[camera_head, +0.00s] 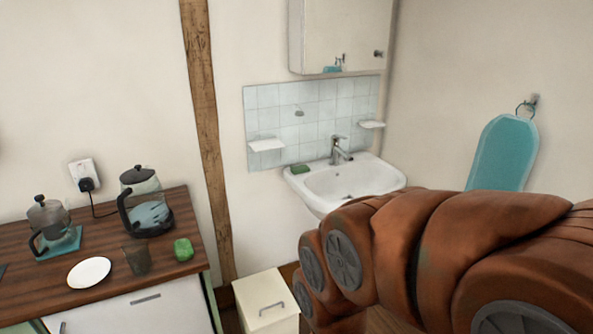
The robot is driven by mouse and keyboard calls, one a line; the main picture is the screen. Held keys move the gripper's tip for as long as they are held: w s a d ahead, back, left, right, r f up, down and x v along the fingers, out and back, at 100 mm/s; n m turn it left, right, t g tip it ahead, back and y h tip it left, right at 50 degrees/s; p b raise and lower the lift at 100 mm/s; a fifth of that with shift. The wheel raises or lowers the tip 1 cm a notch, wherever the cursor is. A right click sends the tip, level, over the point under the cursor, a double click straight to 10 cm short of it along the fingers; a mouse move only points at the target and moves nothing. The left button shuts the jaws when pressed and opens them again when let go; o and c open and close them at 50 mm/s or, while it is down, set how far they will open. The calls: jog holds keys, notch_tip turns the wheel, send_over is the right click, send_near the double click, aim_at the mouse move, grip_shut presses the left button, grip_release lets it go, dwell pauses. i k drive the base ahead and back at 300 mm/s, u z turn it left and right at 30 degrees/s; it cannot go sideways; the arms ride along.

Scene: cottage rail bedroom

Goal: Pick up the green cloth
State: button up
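A small crumpled green thing (183,250), which looks like the green cloth, lies on the wooden counter (110,282) near its right end. It is just right of a dark glass (137,259). A smaller flat green item (300,169), perhaps a sponge or soap, lies on the left rim of the white sink (345,185). My orange-brown arm spans the lower right, but my gripper does not show. Nothing hides the green thing on the counter.
A glass kettle (146,203), a coffee press (48,222) on a teal mat and a white plate (89,272) stand on the counter. A wall cabinet (340,35) hangs above the sink.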

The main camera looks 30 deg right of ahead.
aim_at(303, 168)
jog(key=z, duration=1.7)
jog(key=i, duration=2)
jog(key=u, duration=2.5)
jog(key=i, duration=0.5)
jog(key=u, duration=0.05)
